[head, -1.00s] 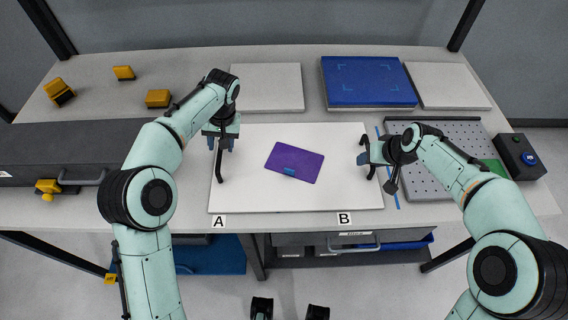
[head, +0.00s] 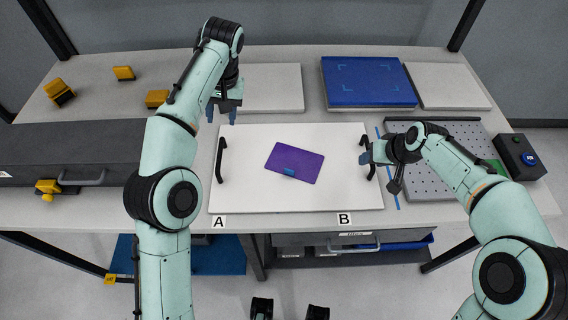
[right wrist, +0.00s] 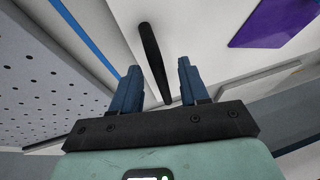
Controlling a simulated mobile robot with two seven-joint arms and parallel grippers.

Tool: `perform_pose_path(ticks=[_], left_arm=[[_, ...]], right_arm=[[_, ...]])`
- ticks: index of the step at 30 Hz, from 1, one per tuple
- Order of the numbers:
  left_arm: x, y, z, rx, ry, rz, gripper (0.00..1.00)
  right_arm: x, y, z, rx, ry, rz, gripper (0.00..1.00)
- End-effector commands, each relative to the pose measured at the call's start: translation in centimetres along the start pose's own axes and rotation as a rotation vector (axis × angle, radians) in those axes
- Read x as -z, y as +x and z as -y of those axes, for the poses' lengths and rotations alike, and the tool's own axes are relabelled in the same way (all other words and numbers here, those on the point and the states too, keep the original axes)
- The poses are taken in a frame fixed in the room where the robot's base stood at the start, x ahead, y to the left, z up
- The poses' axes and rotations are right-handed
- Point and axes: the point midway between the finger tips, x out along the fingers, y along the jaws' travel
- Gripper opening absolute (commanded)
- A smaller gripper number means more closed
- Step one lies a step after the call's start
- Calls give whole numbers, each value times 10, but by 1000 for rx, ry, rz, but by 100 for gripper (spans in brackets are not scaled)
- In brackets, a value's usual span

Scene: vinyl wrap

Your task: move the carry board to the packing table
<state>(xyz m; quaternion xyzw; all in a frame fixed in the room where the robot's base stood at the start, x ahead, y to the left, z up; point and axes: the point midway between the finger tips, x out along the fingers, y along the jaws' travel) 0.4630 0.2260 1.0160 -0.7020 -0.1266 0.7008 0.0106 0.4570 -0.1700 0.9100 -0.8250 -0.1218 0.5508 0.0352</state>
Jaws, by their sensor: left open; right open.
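The white carry board (head: 250,190) lies flat on the table, with a black handle at each side and labels A and B at its front edge. A purple sheet (head: 294,163) lies on it; its corner also shows in the right wrist view (right wrist: 270,22). My left gripper (head: 222,116) is open and empty, beyond the back left corner, clear of the left handle (head: 221,160). My right gripper (head: 366,154) is open at the right handle (head: 366,160). In the right wrist view the handle (right wrist: 153,62) shows between the open fingers (right wrist: 158,82); I cannot tell contact.
A blue pad (head: 367,82) and white panels (head: 272,88) (head: 446,86) stand at the back. A perforated grey plate (head: 455,135) and a blue-button box (head: 520,157) are at right. Yellow clamps (head: 60,92) and a long dark grey box (head: 60,140) are at left.

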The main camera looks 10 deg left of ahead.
Motion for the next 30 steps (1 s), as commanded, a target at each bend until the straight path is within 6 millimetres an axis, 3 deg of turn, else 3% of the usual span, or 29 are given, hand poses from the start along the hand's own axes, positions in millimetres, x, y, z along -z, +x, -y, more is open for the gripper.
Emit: perform_pose_path(ticks=[9, 15, 20, 30], left_arm=[[0, 0, 0, 0, 0, 0, 45], [0, 0, 0, 0, 0, -1, 45], [0, 0, 0, 0, 0, -1, 45], [0, 0, 0, 0, 0, -1, 45]], right_arm=[[1, -69, 0, 1, 0, -7, 44], [0, -97, 0, 1, -1, -3, 44], [0, -106, 0, 1, -1, -2, 44], [0, -107, 0, 0, -1, -1, 44]])
